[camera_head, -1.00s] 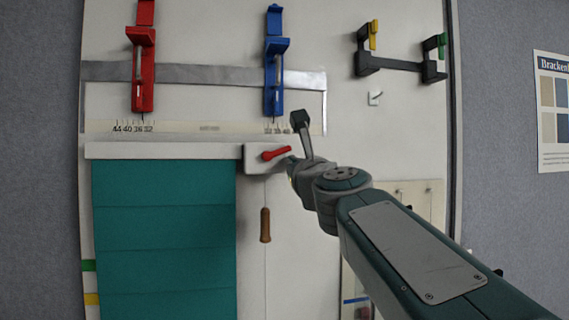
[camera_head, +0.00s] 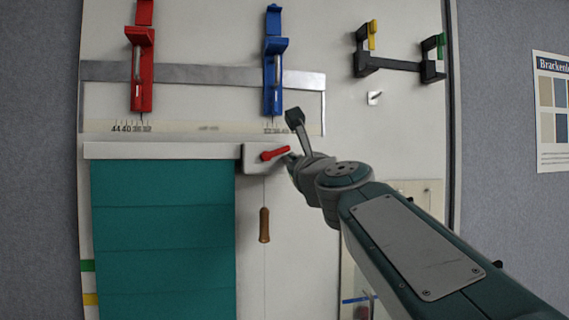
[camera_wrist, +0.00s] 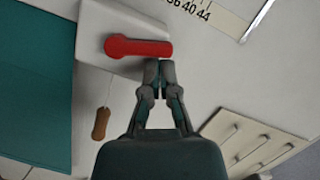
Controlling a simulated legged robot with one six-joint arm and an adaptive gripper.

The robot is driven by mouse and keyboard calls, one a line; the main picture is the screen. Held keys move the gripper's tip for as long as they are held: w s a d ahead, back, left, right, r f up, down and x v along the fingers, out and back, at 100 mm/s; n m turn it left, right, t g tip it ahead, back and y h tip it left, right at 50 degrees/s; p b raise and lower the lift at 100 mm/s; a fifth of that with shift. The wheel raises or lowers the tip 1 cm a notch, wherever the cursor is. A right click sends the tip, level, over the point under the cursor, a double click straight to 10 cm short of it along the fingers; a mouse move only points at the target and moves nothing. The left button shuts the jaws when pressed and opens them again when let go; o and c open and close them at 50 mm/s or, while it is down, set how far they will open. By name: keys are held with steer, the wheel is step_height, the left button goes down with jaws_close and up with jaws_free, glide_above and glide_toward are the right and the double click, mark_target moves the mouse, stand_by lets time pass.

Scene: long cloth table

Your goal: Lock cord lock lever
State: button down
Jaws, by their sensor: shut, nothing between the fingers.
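The red cord lock lever (camera_head: 273,154) sits on a white housing (camera_head: 251,160) at the right end of the blind's head rail. In the head view the lever tilts slightly, its right end higher. In the wrist view the lever (camera_wrist: 138,48) lies nearly level across the white housing (camera_wrist: 97,28). My gripper (camera_head: 289,157) is just right of the lever in the head view. In the wrist view my gripper (camera_wrist: 159,64) is shut and empty, its tips close by the lever's right end. I cannot tell whether they touch it.
A cord with a brown wooden pull (camera_head: 264,225) hangs below the housing. The teal blind (camera_head: 163,240) hangs to the left. Red (camera_head: 141,70) and blue (camera_head: 273,62) clamps stand above on a metal strip. A black bracket (camera_head: 395,63) is at upper right.

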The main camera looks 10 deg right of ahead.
steer(key=shift+r+n+y, duration=0.2)
steer(key=shift+n+y, duration=0.1)
steer(key=shift+n, duration=0.3)
steer(key=n, duration=0.1)
steer(key=r+n, duration=0.1)
steer(key=n, duration=0.1)
steer(key=n+g+y, duration=0.1)
steer(key=n, duration=0.1)
steer(key=shift+r, duration=0.3)
steer(key=shift+a+r+n+g+y, duration=0.1)
steer(key=shift+a+r+n+g, duration=0.25)
steer(key=shift+n, duration=0.8)
steer(key=shift+a+r+n+g+y, duration=0.1)
steer(key=shift+a+r+n+g, duration=0.2)
steer(key=shift+n, duration=0.8)
steer(key=shift+a+r+n+g+y, duration=0.1)
steer(key=shift+a+r+n+g, duration=0.25)
steer(key=shift+n, duration=0.8)
steer(key=shift+w+d+f, duration=0.1)
steer(key=shift+d, duration=0.05)
